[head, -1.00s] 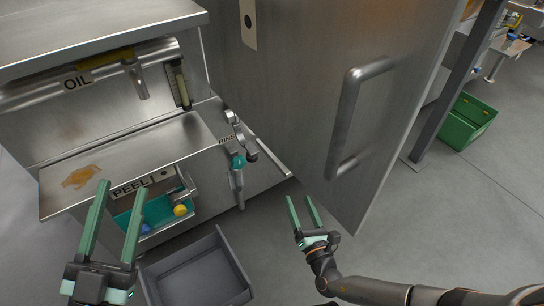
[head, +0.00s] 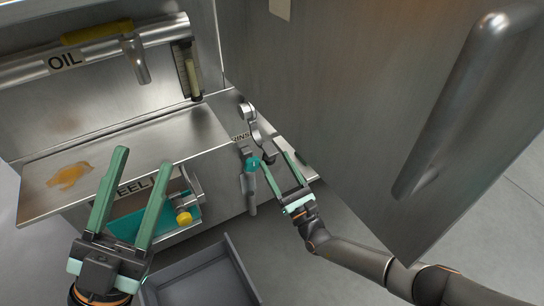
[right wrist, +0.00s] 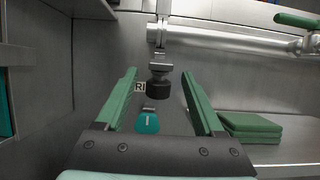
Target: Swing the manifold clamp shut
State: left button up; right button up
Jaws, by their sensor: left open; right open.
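A grey metal clamp-like fitting (head: 249,114) stands at the corner of the steel counter, by the partly hidden label starting "RINS". A teal piece (head: 252,164) sits below it on a vertical pipe (head: 250,195). My right gripper (head: 277,157) is open at the right of this fitting. In the right wrist view a black knob (right wrist: 159,88) on a grey arm (right wrist: 162,62) lies between the open fingers, apart from both; the teal piece (right wrist: 147,123) shows below it.
A large steel door with a bar handle (head: 455,105) fills the right. A teal-lined drawer (head: 130,226) holds a yellow piece (head: 184,217). A grey bin (head: 243,270) stands on the floor. Green pads (right wrist: 250,126) lie on a shelf in the right wrist view.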

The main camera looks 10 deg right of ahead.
aim_at(272, 156)
jog(key=shift+x, duration=1.7)
grip_shut()
